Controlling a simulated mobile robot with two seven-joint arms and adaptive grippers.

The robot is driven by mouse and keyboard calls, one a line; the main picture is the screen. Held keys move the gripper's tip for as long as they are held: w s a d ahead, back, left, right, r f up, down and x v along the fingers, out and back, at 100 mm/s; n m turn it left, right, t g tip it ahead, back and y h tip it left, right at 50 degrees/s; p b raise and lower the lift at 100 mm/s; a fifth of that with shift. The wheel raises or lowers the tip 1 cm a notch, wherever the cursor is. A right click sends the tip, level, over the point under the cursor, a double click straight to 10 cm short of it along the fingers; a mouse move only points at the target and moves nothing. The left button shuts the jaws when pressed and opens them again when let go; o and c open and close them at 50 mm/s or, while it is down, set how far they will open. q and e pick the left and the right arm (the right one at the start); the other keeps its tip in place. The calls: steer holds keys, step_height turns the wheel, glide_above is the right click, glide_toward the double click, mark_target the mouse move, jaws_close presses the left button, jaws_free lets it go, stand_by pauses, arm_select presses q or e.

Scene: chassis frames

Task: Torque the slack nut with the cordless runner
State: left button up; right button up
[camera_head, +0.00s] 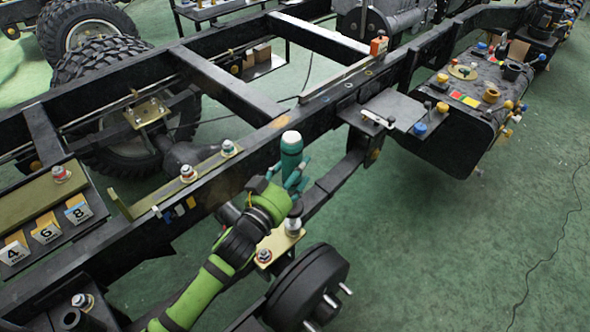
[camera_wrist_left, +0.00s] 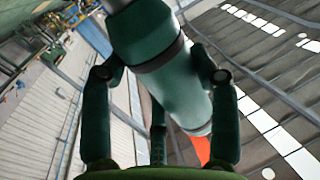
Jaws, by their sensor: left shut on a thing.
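The teal cordless runner (camera_head: 291,145) with a pale top stands roughly upright in the head view. My left gripper (camera_head: 292,180) is shut around its body, and the wrist view shows the runner (camera_wrist_left: 180,85) between the fingers. Its lower end is over a gold bracket plate (camera_head: 273,247) beside the chassis rail; whether it touches a nut there is hidden. Another nut (camera_head: 264,256) shows on that plate. More nuts sit on the long gold brackets, such as one at the rail (camera_head: 188,173) and one at the left (camera_head: 61,174). I cannot tell which nut is slack. My right gripper is not in view.
Black chassis rails (camera_head: 245,155) run diagonally through the scene. A dark wheel hub (camera_head: 308,285) with studs is just below the gold plate. Numbered blocks (camera_head: 46,229) sit at the left. A black box with coloured fittings (camera_head: 465,100) stands at the right. The green floor at lower right is mostly clear.

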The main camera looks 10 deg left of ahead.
arm_select(q)
steer(key=shift+f+b, duration=0.35)
steer(key=shift+b, duration=0.05)
stand_by(1.2)
steer(key=shift+s+f, duration=0.1)
steer(key=shift+f, duration=0.3)
stand_by(0.3)
stand_by(0.4)
steer(key=shift+d, duration=0.1)
steer(key=shift+r+p, duration=0.65)
steer(key=shift+p, duration=0.35)
steer(key=shift+r+p, duration=0.45)
steer(key=shift+r, duration=0.15)
steer(key=shift+r+p, duration=0.5)
